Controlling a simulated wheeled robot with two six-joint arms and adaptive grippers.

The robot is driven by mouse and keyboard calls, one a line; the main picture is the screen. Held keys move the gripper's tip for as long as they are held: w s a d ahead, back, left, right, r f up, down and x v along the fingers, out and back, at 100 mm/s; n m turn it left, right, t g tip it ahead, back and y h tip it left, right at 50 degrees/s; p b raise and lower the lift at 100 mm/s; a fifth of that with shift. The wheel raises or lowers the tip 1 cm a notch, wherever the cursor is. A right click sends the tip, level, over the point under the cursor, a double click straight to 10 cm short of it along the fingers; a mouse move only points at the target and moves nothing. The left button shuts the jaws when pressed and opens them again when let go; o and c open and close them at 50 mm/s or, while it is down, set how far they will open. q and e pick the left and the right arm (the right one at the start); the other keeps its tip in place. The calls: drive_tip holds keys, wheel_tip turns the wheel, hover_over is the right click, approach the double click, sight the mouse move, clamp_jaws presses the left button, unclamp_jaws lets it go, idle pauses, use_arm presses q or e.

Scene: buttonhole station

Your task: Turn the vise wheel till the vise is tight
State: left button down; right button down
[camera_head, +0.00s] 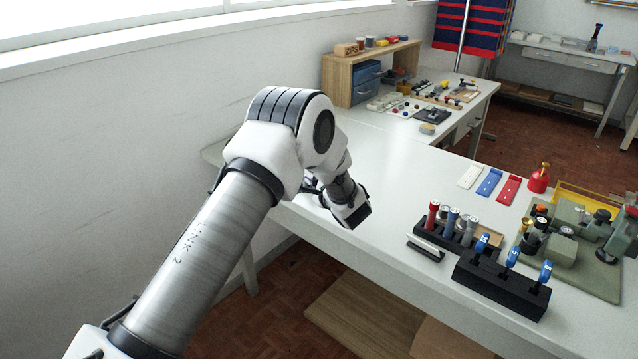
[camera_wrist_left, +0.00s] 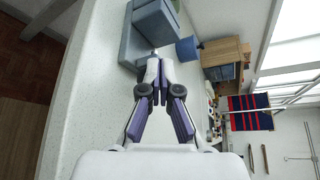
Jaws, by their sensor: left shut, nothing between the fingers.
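A grey-blue block-shaped body on a flat base (camera_wrist_left: 152,22), which looks like the vise, stands on the white table at the top of the left wrist view. A blue round part (camera_wrist_left: 187,48) beside it may be the vise wheel, but I cannot tell for sure. My left gripper (camera_wrist_left: 157,64) is shut and empty, its fingertips close to the vise; I cannot tell whether they touch it. In the head view my left arm covers this place, so the vise, its wheel and the fingers are hidden. My right gripper is in neither view.
The white table (camera_head: 390,180) is clear right of my arm. A black rack (camera_head: 502,283) with blue-topped tools, a rack of coloured cylinders (camera_head: 455,232) and a green machine (camera_head: 565,245) stand farther right. A wooden shelf (camera_head: 345,80) stands at the back, a wall to the left.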

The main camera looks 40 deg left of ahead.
use_arm(q)
drive_tip(key=shift+w+f, duration=0.15)
drive_tip(key=shift+f, duration=0.05)
idle(0.4)
drive_tip(key=shift+b, duration=0.6)
drive_tip(key=shift+f, duration=0.1)
drive_tip(key=shift+s+f+b, duration=0.2)
drive_tip(key=shift+f+b, duration=0.1)
drive_tip(key=shift+b, duration=1.85)
drive_tip(key=shift+r, duration=0.1)
drive_tip(key=shift+s, duration=0.15)
drive_tip(key=d, duration=0.2)
drive_tip(key=d+b, duration=0.1)
drive_tip(key=d, duration=0.3)
drive_tip(key=shift+s+r, duration=0.1)
drive_tip(key=shift+s, duration=0.25)
